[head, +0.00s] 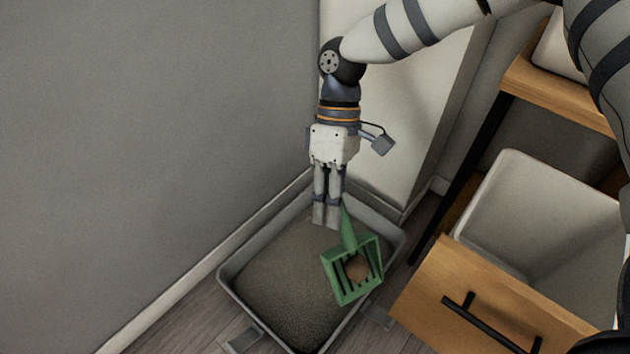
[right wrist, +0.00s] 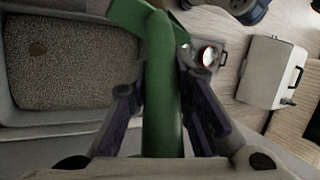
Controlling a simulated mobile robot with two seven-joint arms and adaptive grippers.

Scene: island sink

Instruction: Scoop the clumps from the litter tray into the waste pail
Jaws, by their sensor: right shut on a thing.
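The grey litter tray (head: 228,279) sits on the floor by the wall, filled with grey-brown litter (head: 290,270). My right gripper (head: 327,218) points down over its far part, shut on the handle of the green slotted scoop (head: 347,232). The scoop head lies over the tray's right side, with a brown clump (head: 357,268) in it. A white bin (head: 530,205), perhaps the waste pail, stands in the wooden pull-out. My left gripper is out of view.
The open wooden drawer front (head: 480,300) with a black handle stands right of the tray. The grey wall (head: 150,130) and a pale panel (head: 405,120) close off the left and back. A white box-like thing (right wrist: 275,70) shows in the right wrist view.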

